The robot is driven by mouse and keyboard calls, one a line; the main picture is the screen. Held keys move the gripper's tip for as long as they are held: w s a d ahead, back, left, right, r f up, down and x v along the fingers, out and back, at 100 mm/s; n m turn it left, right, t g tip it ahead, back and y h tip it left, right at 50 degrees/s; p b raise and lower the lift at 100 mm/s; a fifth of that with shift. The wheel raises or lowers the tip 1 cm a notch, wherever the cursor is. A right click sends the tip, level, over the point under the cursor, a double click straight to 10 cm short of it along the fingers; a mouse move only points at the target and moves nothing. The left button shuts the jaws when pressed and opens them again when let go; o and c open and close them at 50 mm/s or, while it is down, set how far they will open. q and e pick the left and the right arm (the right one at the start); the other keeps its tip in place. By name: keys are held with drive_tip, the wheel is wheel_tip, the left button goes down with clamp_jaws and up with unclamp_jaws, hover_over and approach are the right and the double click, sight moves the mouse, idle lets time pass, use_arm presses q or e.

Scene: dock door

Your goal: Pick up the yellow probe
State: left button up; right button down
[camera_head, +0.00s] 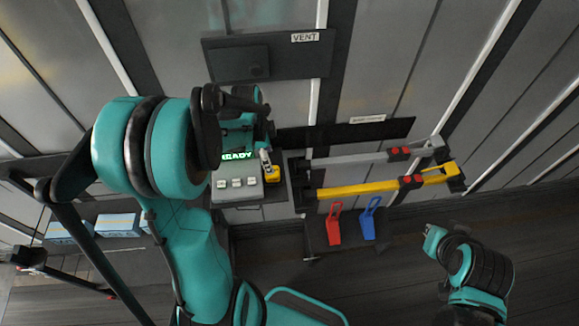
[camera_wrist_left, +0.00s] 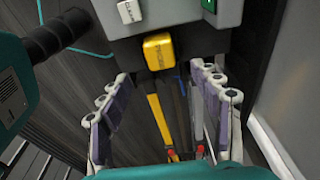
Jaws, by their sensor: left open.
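The yellow probe (camera_head: 272,174) is a small yellow block at the right side of a grey control box (camera_head: 236,187) with a green READY display. In the left wrist view the probe (camera_wrist_left: 158,51) faces me with dark lettering, at the edge of the box (camera_wrist_left: 185,20). My left gripper (camera_wrist_left: 160,78) is open, its fingers on either side of the view with the probe beyond and between them; they look apart from it. In the head view my left arm hides part of this gripper. My right gripper (camera_head: 432,238) is at the lower right, away from the box; its jaws are unclear.
A yellow bar (camera_head: 375,188) and a grey bar (camera_head: 350,160) with red parts are mounted right of the box. A red piece (camera_head: 334,224) and a blue piece (camera_head: 369,219) are below them. Blue-white boxes (camera_head: 118,225) sit at the left. A VENT panel (camera_head: 270,58) is above.

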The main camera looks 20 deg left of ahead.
use_arm(q)
drive_tip(key=f, duration=0.5)
drive_tip(key=f+b, duration=0.1)
drive_tip(key=f, duration=0.1)
drive_tip(key=shift+w+d+f, duration=0.2)
drive_tip(key=shift+d, duration=0.05)
drive_tip(key=c, duration=1.3)
